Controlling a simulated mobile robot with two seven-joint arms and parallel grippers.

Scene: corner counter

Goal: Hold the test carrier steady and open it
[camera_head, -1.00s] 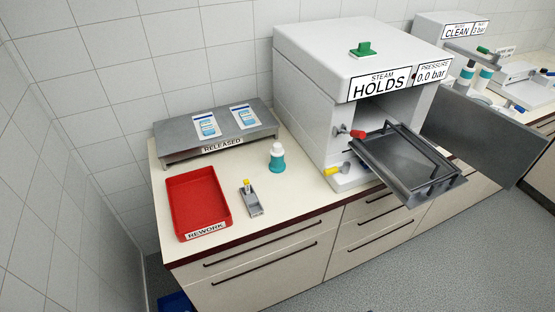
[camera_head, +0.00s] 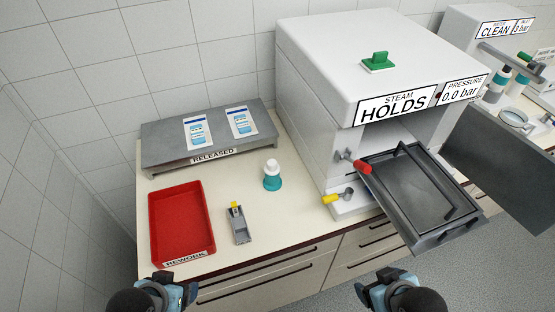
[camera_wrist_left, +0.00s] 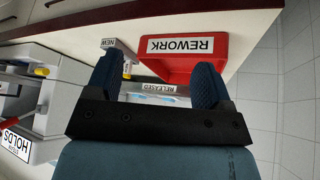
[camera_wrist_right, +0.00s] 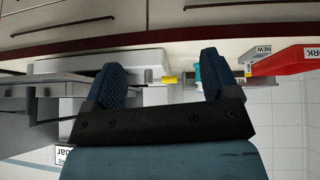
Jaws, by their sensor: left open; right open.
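The likely test carrier (camera_head: 239,231) is a small grey holder with a yellow part at its far end. It lies on the counter, right of the red REWORK tray (camera_head: 182,222). The carrier's end labelled NEW (camera_wrist_left: 110,44) shows in the left wrist view, partly behind a finger. It also shows in the right wrist view (camera_wrist_right: 262,50). My left gripper (camera_head: 176,284) is open and empty at the bottom edge of the head view, in front of the counter. My right gripper (camera_head: 378,284) is open and empty, further right. Neither touches the carrier.
A teal bottle with a white cap (camera_head: 272,176) stands behind the carrier. A grey RELEASED stand (camera_head: 160,157) with two pouches is at the back. The steam chamber (camera_head: 330,60) has its door (camera_head: 505,170) open and a metal tray (camera_head: 410,190) sticking out over the counter edge.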

